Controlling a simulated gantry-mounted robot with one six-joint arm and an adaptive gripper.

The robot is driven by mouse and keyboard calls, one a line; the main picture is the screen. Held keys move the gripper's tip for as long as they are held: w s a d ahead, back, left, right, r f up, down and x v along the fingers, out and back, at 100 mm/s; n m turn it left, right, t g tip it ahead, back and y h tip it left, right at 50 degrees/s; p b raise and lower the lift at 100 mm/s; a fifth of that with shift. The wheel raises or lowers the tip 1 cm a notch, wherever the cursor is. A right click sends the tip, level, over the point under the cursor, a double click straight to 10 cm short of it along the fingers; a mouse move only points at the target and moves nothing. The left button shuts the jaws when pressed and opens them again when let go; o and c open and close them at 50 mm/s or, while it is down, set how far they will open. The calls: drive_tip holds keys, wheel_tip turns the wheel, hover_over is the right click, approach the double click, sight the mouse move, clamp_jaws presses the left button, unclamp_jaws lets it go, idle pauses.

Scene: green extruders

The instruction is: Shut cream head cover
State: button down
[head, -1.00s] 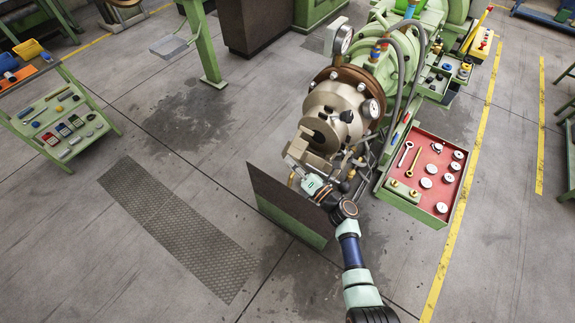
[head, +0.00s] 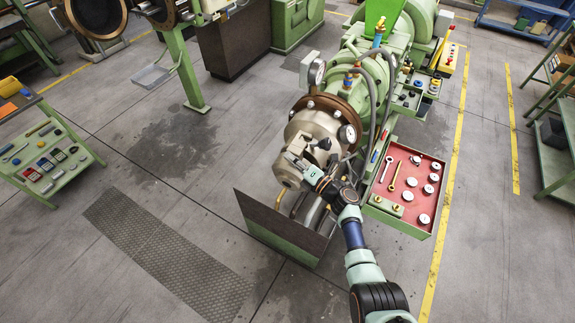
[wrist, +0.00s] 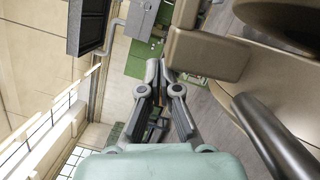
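The cream head (head: 312,128) of the green extruder is in the middle of the head view, in front of a brown bolted flange. A cream cover part (head: 286,170) is at its lower-left front. I cannot tell how far the cover stands from its closed position. My gripper (head: 306,168) is at the right side of this part, and contact is unclear. In the wrist view, my gripper's fingertips (wrist: 158,66) are together with nothing visible between them. A cream block (wrist: 208,53) is just right of them, and rounded cream surfaces (wrist: 282,22) lie further right.
A dark upright panel (head: 283,222) on a green base stands below the head. A red tray (head: 407,185) with tools and round parts is at the right.

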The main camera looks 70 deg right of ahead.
sight(296, 151)
drive_tip(key=shift+s+d+r, duration=0.1)
drive_tip(key=shift+d+r, duration=0.15)
drive_tip(key=shift+d, duration=0.55)
drive_tip(key=shift+s+d+r, duration=0.1)
drive_tip(key=shift+d+r, duration=0.1)
drive_tip(key=shift+d, duration=0.55)
drive_tip(key=shift+d, duration=0.1)
drive_tip(key=shift+r, duration=0.1)
drive_tip(key=shift+a+r+p, duration=0.15)
drive_tip(key=shift+a+p, duration=0.25)
drive_tip(key=a, duration=0.1)
drive_tip(key=a+p, duration=0.2)
drive_tip(key=shift+w+a, duration=0.25)
drive_tip(key=shift+a, duration=0.1)
drive_tip(key=r+v, duration=0.1)
drive_tip(key=v, duration=0.9)
drive_tip(key=shift+f+p, duration=0.4)
drive_tip(key=shift+p, duration=0.05)
drive_tip(key=shift+w+a, duration=0.1)
drive_tip(key=shift+a, duration=0.05)
